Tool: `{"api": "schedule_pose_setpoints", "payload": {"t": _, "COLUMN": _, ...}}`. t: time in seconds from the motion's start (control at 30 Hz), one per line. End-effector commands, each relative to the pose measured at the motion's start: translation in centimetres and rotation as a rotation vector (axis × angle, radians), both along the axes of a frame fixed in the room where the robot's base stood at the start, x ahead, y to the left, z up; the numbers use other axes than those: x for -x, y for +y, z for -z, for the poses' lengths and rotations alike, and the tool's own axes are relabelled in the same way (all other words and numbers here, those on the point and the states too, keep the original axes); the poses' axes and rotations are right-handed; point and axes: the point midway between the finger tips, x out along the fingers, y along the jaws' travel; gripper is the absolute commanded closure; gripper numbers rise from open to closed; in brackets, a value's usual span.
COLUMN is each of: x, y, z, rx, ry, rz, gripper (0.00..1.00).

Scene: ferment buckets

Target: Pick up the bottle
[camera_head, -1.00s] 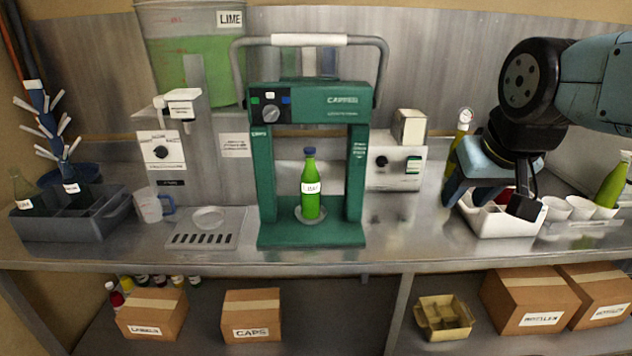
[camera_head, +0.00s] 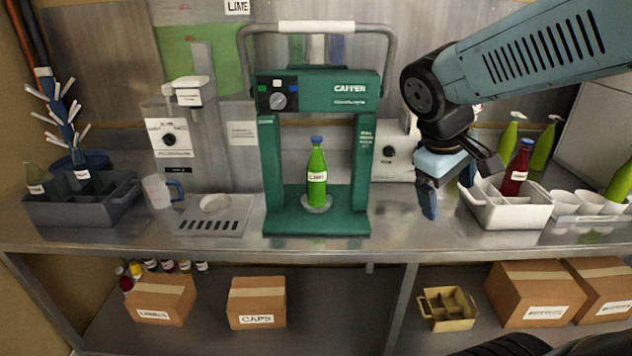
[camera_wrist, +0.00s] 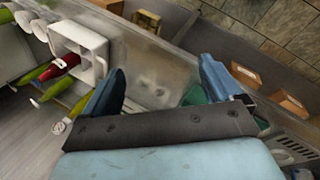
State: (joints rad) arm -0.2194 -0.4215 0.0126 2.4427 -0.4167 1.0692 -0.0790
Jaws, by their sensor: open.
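A green bottle (camera_head: 317,176) with a blue cap and a white label stands upright on the round plate of the green capper (camera_head: 316,225). My gripper (camera_head: 446,203) is to the right of the capper, above the counter, open and empty, with its fingers pointing down. In the wrist view my gripper (camera_wrist: 160,85) shows two blue fingers spread apart with bare counter between them. Part of the green capper (camera_wrist: 194,95) shows there behind the right finger. The green bottle cannot be made out in the wrist view.
A white crate (camera_head: 512,213) holding a red bottle (camera_head: 516,169) stands just right of my gripper, with white cups (camera_head: 562,203) beyond it. A grey crate (camera_head: 80,205) is at far left. Counter between capper and gripper is clear.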

Motion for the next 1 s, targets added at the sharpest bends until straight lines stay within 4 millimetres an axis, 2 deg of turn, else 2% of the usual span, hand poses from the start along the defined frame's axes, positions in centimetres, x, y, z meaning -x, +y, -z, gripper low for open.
{"api": "schedule_pose_setpoints", "payload": {"t": 0.27, "x": -4.6, "y": 1.3, "z": 2.3, "rx": 0.347, "ry": 0.211, "rz": -0.294, "gripper": 0.08}}
{"api": "schedule_pose_setpoints", "payload": {"t": 0.43, "x": -7.9, "y": 3.2, "z": 3.4, "rx": 0.568, "ry": 0.306, "rz": -0.477, "gripper": 0.08}}
{"api": "schedule_pose_setpoints", "payload": {"t": 0.57, "x": -10.4, "y": 5.4, "z": 4.4, "rx": 0.741, "ry": 0.364, "rz": -0.618, "gripper": 0.08}}
{"api": "schedule_pose_setpoints", "payload": {"t": 0.77, "x": -14.1, "y": 10.4, "z": 6.3, "rx": 1.014, "ry": 0.42, "rz": -0.834, "gripper": 0.08}}
{"api": "schedule_pose_setpoints", "payload": {"t": 1.0, "x": -17.2, "y": 18.5, "z": 9.5, "rx": 1.346, "ry": 0.43, "rz": -1.086, "gripper": 0.08}}
